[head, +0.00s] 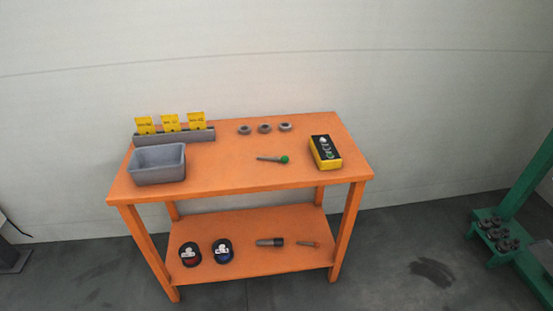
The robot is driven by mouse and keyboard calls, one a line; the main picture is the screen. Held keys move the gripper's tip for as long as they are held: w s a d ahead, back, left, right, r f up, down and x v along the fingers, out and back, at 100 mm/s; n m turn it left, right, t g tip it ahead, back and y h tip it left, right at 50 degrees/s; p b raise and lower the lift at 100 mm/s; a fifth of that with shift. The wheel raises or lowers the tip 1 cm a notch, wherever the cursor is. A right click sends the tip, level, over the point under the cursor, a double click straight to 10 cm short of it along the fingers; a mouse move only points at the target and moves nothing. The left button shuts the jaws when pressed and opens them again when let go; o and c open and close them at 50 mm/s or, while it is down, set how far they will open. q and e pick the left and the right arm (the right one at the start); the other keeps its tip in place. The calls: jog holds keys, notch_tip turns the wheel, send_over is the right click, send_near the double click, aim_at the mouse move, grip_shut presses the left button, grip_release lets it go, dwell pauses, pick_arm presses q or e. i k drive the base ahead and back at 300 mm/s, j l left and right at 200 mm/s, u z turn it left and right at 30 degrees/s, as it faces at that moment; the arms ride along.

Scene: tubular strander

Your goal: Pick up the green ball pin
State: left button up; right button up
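The green ball pin (273,159) lies on the orange table's top, right of the middle. It has a grey shaft pointing left and a green ball at its right end. It lies flat and nothing covers it. Neither of my grippers shows in the head view.
On the orange table (230,180) are a grey bin (158,176), a rack (175,138) with yellow cards, three grey rings (264,129) and a yellow-black box (325,153). The lower shelf (250,258) holds two round containers and two tools. A green frame (515,205) stands right.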

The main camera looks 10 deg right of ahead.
aim_at(285, 159)
jog(key=u, duration=0.95)
jog(key=l+u, duration=0.35)
jog(key=k+l+u, duration=0.1)
jog(key=l+u, duration=0.25)
jog(key=l, duration=0.15)
jog(key=k+l+u, duration=0.1)
jog(key=l+u, duration=0.3)
jog(key=k+l+u, duration=0.2)
jog(key=l+u, duration=0.15)
jog(key=k+l+u, duration=0.2)
jog(key=l+u, duration=0.15)
